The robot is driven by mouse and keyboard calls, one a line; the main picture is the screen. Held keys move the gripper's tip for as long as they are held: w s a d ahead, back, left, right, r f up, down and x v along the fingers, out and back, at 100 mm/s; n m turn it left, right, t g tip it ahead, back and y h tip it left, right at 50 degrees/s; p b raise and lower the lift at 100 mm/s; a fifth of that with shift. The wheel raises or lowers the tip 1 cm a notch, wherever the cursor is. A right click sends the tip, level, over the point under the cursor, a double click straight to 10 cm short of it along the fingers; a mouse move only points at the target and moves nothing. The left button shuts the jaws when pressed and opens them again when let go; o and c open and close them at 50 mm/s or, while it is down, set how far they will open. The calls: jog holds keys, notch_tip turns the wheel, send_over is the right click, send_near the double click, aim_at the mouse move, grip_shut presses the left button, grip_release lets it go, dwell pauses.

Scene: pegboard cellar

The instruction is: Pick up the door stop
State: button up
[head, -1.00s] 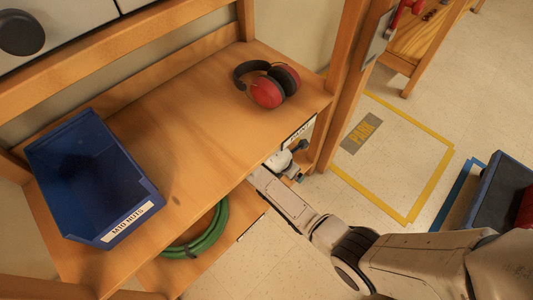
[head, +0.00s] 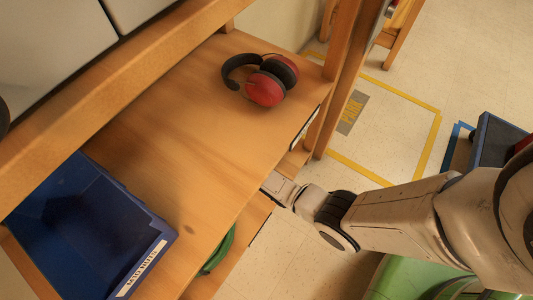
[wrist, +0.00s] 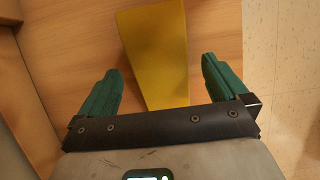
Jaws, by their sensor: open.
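A yellow wedge, the door stop (wrist: 155,55), lies on a wooden shelf in the wrist view, its narrower end toward my gripper. My gripper (wrist: 162,85) is open. Its two green fingers are on either side of the near end of the wedge, with a gap on each side. In the head view the door stop and my gripper's fingers are hidden under the upper shelf; only my arm shows reaching in.
The upper shelf (head: 185,135) carries red ear defenders (head: 263,82) and a blue bin (head: 85,235). A green hose (head: 220,252) lies on the lower shelf. A wooden upright (head: 340,85) stands near my arm. Tiled floor lies at right.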

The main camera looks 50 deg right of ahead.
jog(key=shift+b+x, duration=2.1)
jog(key=shift+x, duration=0.45)
jog(key=shift+d+f, duration=0.1)
jog(key=shift+f, duration=0.1)
jog(key=shift+c, duration=0.4)
jog(key=c, duration=1.3)
